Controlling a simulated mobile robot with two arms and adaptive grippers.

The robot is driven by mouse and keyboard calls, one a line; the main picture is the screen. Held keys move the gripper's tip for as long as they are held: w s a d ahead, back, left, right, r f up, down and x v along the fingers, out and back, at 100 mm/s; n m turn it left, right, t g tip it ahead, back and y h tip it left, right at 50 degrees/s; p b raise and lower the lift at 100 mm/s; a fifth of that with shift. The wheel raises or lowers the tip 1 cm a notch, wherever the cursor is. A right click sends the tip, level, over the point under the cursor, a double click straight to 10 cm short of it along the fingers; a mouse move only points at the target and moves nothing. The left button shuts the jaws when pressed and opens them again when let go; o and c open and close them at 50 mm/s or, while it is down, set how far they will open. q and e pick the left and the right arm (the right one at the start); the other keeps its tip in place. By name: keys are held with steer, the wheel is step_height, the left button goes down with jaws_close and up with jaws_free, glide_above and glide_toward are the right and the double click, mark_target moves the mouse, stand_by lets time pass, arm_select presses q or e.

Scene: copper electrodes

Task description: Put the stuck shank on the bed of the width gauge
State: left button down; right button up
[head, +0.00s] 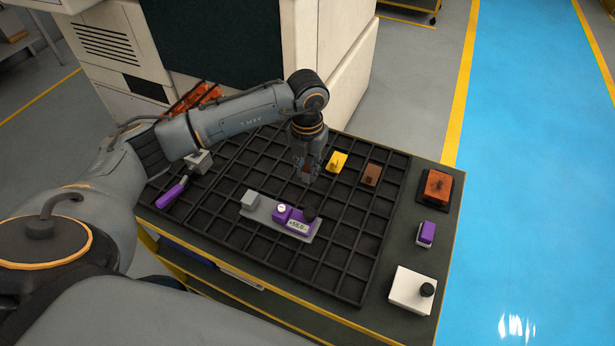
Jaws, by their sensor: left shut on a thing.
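My left gripper (308,174) points down over the middle of the black gridded tray, behind the width gauge. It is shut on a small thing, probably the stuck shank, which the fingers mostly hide. The width gauge (281,217) lies in the tray as a grey bar, with a light grey block at its left end, a purple readout in the middle and a black knob. The gripper is above and beyond the gauge, apart from it. My right gripper is out of view.
The tray (343,286) also holds a yellow piece (337,161), a brown block (371,175) and a purple-handled tool (172,194). Along the right edge stand an orange block on a black base (437,187), a purple-and-white block (427,233) and a white box with a black knob (411,290).

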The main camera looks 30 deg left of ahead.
arm_select(q)
steer(key=s+d+r+b, duration=0.4)
steer(key=s+r, duration=0.5)
steer(key=s, duration=0.3)
steer(key=shift+s+d, duration=0.2)
steer(key=shift+d, duration=0.2)
